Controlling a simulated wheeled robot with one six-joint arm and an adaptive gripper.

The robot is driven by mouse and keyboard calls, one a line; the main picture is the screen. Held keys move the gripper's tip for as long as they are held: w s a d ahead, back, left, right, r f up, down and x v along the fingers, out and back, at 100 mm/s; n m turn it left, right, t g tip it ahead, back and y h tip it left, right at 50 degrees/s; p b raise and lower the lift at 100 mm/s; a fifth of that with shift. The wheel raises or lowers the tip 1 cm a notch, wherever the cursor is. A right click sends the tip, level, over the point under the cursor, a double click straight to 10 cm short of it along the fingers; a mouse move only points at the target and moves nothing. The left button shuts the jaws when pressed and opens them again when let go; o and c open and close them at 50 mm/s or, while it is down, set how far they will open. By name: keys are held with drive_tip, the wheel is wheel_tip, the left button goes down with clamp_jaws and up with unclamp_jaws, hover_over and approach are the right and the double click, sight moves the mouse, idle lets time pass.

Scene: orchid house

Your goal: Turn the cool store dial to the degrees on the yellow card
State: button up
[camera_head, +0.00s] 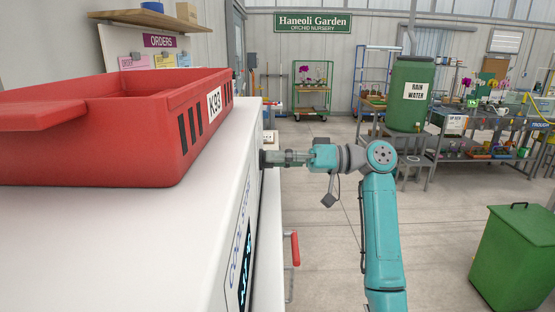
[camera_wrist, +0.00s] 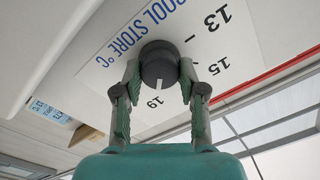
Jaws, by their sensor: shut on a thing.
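The cool store dial (camera_wrist: 158,62) is a dark round knob on the white panel (camera_wrist: 110,60) lettered "COOL STORE °C". A pale mark on its rim points at or very near the 19. The 13 and 15 also show; part of the scale is hidden by the fingers. My gripper (camera_wrist: 160,76) is shut on the dial, one finger on each side. In the head view my gripper (camera_head: 272,158) reaches left to the cool store's front (camera_head: 250,185). A small card that looks yellow (camera_head: 183,60) is on the orders board; its writing is unreadable.
A red handle (camera_head: 295,248) sticks out below my gripper. A green bin (camera_head: 515,255) stands at right. The floor between is clear.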

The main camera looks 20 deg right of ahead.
drive_tip(key=o, duration=1.1)
drive_tip(key=shift+o, duration=0.2)
drive_tip(key=v, duration=1.2)
drive_tip(key=shift+w, duration=0.1)
